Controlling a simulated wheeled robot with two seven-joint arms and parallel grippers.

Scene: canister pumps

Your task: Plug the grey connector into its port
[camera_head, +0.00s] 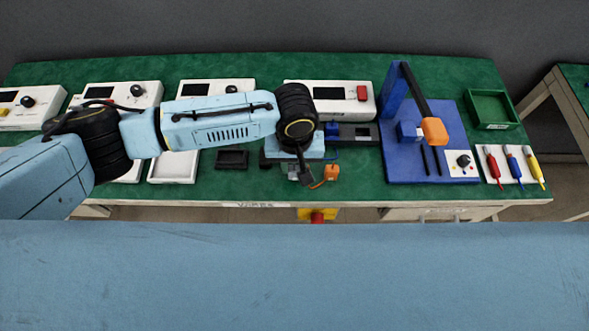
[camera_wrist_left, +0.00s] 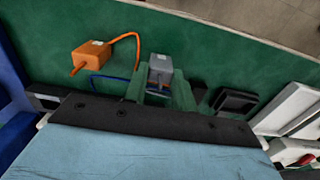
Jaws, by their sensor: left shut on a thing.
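My left gripper (camera_head: 298,172) reaches down over the front middle of the green table. In the left wrist view my left gripper (camera_wrist_left: 160,92) is shut on the grey connector (camera_wrist_left: 160,68), a small grey block between its two fingers. In the head view the gripper and wrist mostly hide the connector. An orange connector (camera_head: 331,172) with an orange cable lies just to the right; it also shows in the left wrist view (camera_wrist_left: 91,58). A dark unit with a light panel (camera_head: 362,133) sits behind, beside a small blue block (camera_head: 332,130). I cannot make out the grey connector's port. My right gripper is not in view.
A white device with a red button (camera_head: 363,93) stands at the back. A black tray (camera_head: 232,158) lies left. The front edge is near.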

